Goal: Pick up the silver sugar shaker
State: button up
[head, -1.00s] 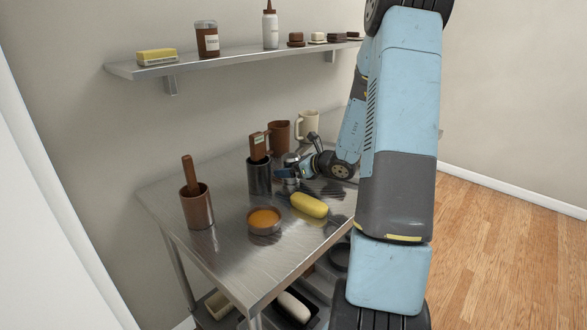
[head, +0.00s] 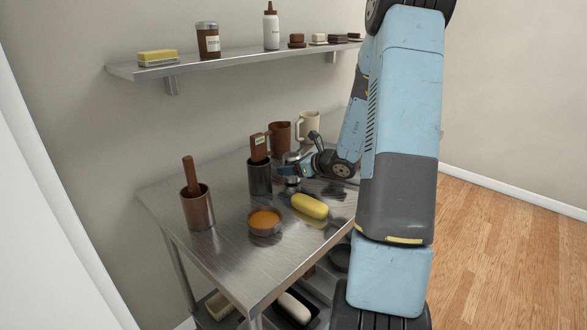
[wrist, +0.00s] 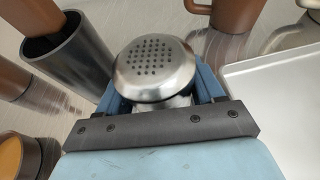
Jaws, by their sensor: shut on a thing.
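The silver sugar shaker (wrist: 154,70) has a domed metal lid with several small holes. In the wrist view it stands between the two blue fingers of my gripper (wrist: 160,95), which are shut on it. Its lower body is mostly hidden by the gripper. In the head view my gripper (head: 287,172) is at the far part of the steel table, and the shaker (head: 292,158) is partly hidden behind it. I cannot tell whether the shaker's base touches the table.
A dark metal cylinder (head: 260,178) with a brown-handled item stands close left of my gripper. Brown (head: 279,135) and cream (head: 308,126) mugs stand behind. A yellow oblong item (head: 309,206) and an orange-filled bowl (head: 264,222) lie nearer. A white tray (wrist: 285,105) is at right.

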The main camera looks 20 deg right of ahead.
notch_tip(320, 180, up, 3)
jog(key=shift+f, duration=0.2)
jog(key=s+d+r, duration=0.9)
jog(key=s, duration=0.1)
jog(key=shift+s+r, duration=0.3)
jog(key=shift+r, duration=0.1)
jog(key=shift+d, duration=0.1)
jog(key=o, duration=0.6)
jog(key=c, duration=0.6)
